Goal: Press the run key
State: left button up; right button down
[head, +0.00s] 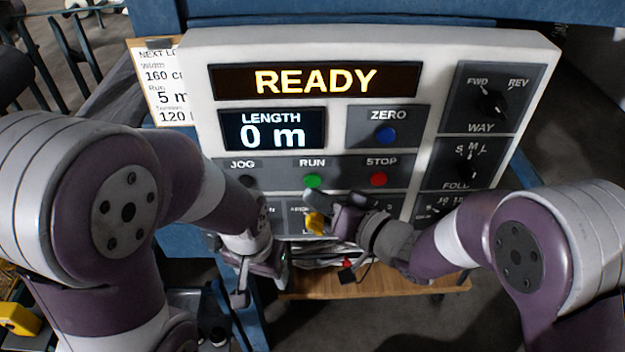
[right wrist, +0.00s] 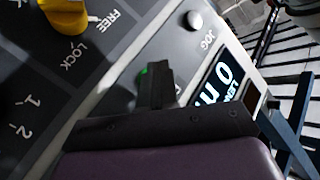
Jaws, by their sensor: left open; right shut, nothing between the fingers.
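The green run key (head: 312,180) sits under the label RUN on the white control panel (head: 195,80). The display (head: 315,80) reads READY and the length display (head: 272,130) reads 0 m. My right gripper (head: 332,198) is shut and empty, just below and right of the run key. In the right wrist view its shut fingers (right wrist: 155,72) cover most of the run key; only a green sliver (right wrist: 143,71) shows beside the tip. I cannot tell whether they touch. My left gripper (head: 260,283) is open and empty, below the panel's lower left.
The jog key (head: 247,180) and red stop key (head: 378,179) flank the run key. A yellow knob (head: 315,222) is just below my right gripper, also in the right wrist view (right wrist: 65,15). The blue zero key (head: 386,134) and rotary knobs (head: 492,103) are farther right.

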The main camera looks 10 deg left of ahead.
jog(key=shift+w, duration=0.1)
dwell(0.5)
jog(key=shift+w+a, duration=0.1)
jog(key=shift+w, duration=0.25)
jog(key=shift+w+a, duration=0.1)
jog(key=shift+w, duration=0.25)
dwell(0.7)
jog(key=shift+s, duration=0.1)
jog(key=shift+s+d, duration=0.2)
jog(key=shift+s, duration=0.5)
jog(key=s, duration=0.2)
jog(key=s+d, duration=0.1)
jog(key=s, duration=0.1)
jog(key=shift+s+d, duration=0.2)
jog(key=shift+s, duration=0.2)
dwell(0.6)
